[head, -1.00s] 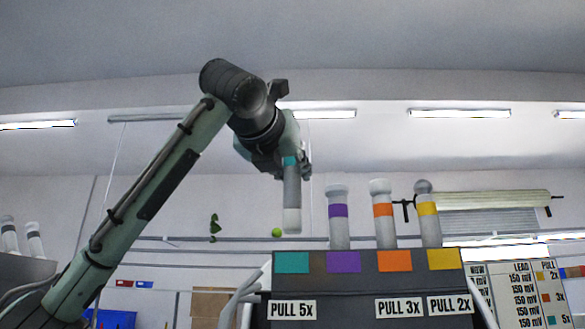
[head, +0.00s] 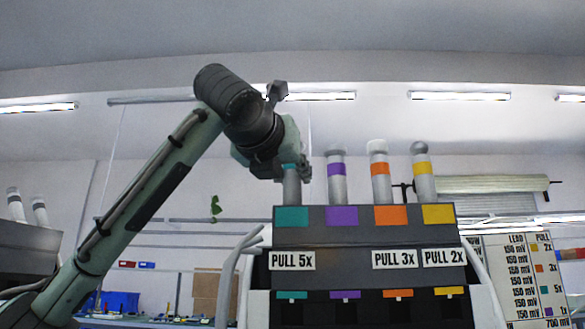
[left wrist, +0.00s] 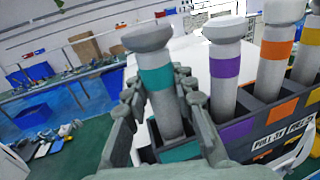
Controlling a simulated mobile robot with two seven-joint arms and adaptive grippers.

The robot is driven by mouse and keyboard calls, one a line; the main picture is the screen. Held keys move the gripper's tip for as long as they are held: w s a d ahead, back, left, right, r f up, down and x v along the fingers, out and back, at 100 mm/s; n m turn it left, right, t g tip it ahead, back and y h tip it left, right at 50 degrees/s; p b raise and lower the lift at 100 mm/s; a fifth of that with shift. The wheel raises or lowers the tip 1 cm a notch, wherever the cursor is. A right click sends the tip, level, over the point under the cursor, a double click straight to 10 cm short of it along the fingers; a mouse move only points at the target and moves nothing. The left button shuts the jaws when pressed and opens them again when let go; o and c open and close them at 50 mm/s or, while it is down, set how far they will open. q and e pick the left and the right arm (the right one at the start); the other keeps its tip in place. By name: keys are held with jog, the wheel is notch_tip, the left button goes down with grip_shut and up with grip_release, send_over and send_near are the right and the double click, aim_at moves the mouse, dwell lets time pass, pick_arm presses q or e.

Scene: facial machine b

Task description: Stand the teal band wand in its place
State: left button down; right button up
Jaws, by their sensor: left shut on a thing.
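The teal band wand (head: 291,188) is upright, a grey stick with a teal band and a broad rounded cap, which shows in the left wrist view (left wrist: 158,80). My left gripper (head: 290,172) is shut on it around the band. The wand's lower end is hidden behind the front of the dark rack (head: 349,237), above the teal patch (head: 292,216). I cannot tell how deep it sits. In the left wrist view its shaft goes down into the rack's end compartment beside the purple band wand (left wrist: 225,68). My right gripper is not in view.
The purple, orange (head: 381,170) and yellow (head: 423,172) band wands stand in the rack to the right, the purple one close to my left gripper. Labels such as PULL 5X (head: 292,261) are on the rack's front. A printed chart (head: 523,270) is at right.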

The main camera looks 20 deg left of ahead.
pick_arm(q)
jog(key=shift+f, duration=0.3)
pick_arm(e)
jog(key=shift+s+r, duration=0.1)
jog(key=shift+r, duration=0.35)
pick_arm(q)
jog(key=shift+f, duration=0.35)
dwell(0.3)
jog(key=c, duration=1.2)
grip_release()
